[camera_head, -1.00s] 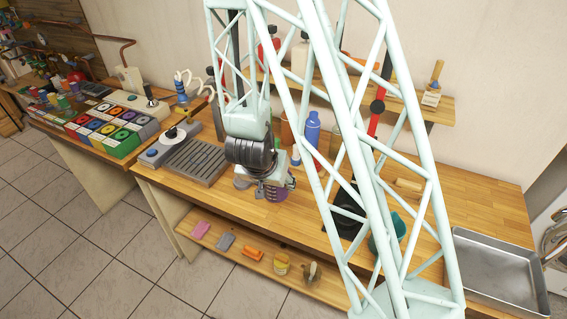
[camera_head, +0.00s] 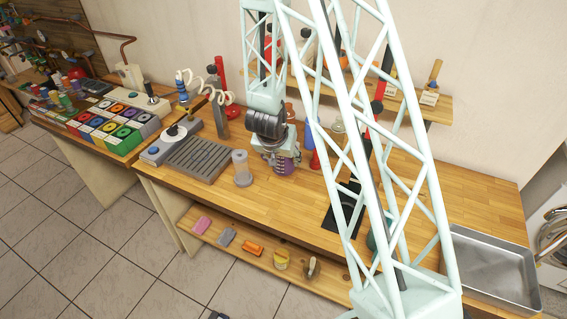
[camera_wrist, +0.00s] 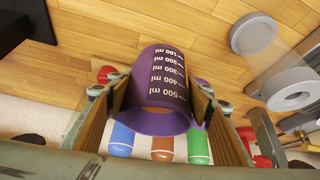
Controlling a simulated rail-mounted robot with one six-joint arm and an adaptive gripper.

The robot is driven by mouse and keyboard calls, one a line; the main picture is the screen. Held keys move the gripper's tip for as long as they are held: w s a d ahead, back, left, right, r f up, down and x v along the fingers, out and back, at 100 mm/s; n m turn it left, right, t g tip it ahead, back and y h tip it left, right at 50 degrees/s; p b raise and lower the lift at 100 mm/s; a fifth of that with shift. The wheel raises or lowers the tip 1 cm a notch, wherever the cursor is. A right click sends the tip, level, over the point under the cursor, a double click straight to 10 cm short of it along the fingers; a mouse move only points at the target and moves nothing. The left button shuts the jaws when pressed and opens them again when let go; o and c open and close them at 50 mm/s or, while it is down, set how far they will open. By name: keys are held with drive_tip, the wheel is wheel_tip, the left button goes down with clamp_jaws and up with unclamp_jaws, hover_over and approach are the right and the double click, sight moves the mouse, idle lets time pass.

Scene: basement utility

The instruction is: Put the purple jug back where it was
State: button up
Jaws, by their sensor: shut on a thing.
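The purple jug (camera_wrist: 160,85) has white millilitre marks on its side. In the wrist view it sits between the two wood-coloured pads of my gripper (camera_wrist: 163,112), which press on it from both sides. In the head view my gripper (camera_head: 277,163) is above the wooden workbench (camera_head: 230,215), and part of the purple jug (camera_head: 285,168) shows beneath it. The arm hides much of the jug there. I cannot tell whether the jug's base touches the bench.
A clear cylinder on a grey base (camera_head: 242,170) stands just left of the gripper. A ribbed grey tray (camera_head: 199,157) lies farther left. A blue bottle (camera_wrist: 122,138), an orange-brown one (camera_wrist: 162,148) and a green one (camera_wrist: 197,147) stand close beyond the jug. A metal pan (camera_head: 490,262) is at right.

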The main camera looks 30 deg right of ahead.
drive_tip(key=shift+w+d, duration=0.3)
drive_tip(key=shift+w, duration=0.15)
drive_tip(key=shift+f, duration=0.1)
drive_tip(key=shift+f, duration=1.7)
drive_tip(key=shift+f+b, duration=0.15)
drive_tip(key=shift+b, duration=0.2)
drive_tip(key=o, duration=1.2)
